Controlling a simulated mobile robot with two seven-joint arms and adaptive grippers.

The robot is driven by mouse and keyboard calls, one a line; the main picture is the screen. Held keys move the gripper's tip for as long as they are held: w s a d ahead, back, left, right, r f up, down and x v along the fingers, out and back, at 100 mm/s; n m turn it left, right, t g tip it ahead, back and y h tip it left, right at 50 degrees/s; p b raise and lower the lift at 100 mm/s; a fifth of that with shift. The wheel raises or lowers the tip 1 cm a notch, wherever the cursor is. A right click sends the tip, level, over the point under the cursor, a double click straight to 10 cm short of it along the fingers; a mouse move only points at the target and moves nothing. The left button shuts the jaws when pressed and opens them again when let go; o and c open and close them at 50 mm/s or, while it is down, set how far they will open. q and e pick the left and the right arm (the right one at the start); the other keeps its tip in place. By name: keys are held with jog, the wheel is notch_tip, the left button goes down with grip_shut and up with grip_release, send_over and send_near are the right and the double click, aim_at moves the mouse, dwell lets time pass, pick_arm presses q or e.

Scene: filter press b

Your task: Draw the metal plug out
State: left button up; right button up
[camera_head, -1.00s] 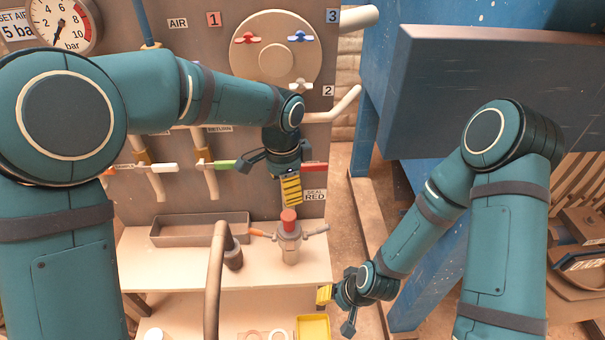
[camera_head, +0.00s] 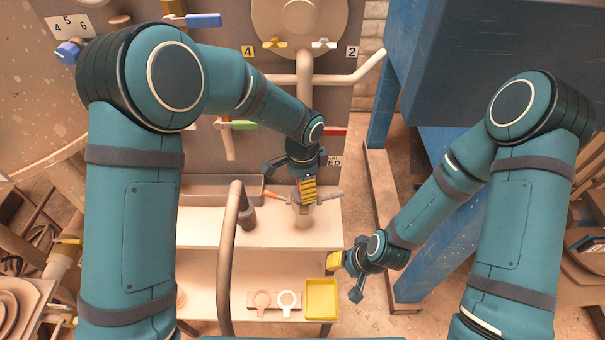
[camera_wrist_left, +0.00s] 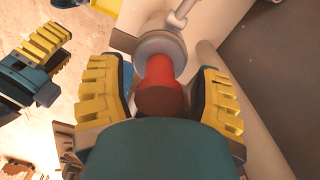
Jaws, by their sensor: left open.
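A red-topped piece (camera_wrist_left: 165,88) stands upright in a grey metal fitting (camera_head: 303,218) on the upper pale shelf. In the left wrist view its red part lies between my finger pads, with a round grey metal collar (camera_wrist_left: 160,45) beyond it. I cannot tell whether this is the metal plug. My left gripper (camera_head: 299,196) is open, pointing down, with yellow pads on both sides of the red part. A gap shows at the pads, and the gripper hides most of the red part in the head view. My right gripper (camera_head: 347,276) is open and empty, low to the right.
A grey tray (camera_head: 195,190) and a dark nozzle (camera_head: 247,215) on a curved hose stand left of the fitting. Below lie a yellow tray (camera_head: 321,300) and two ring-shaped pieces (camera_head: 287,300). A blue frame (camera_head: 440,235) stands at the right.

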pick_arm(q)
jog(key=shift+f, duration=0.35)
jog(key=shift+c, duration=0.2)
grip_shut()
jog(key=shift+r, duration=0.2)
jog(key=shift+r+p, duration=2.1)
jog(key=shift+r, duration=1)
jog(key=shift+r+p, duration=0.3)
jog(key=shift+r, duration=0.25)
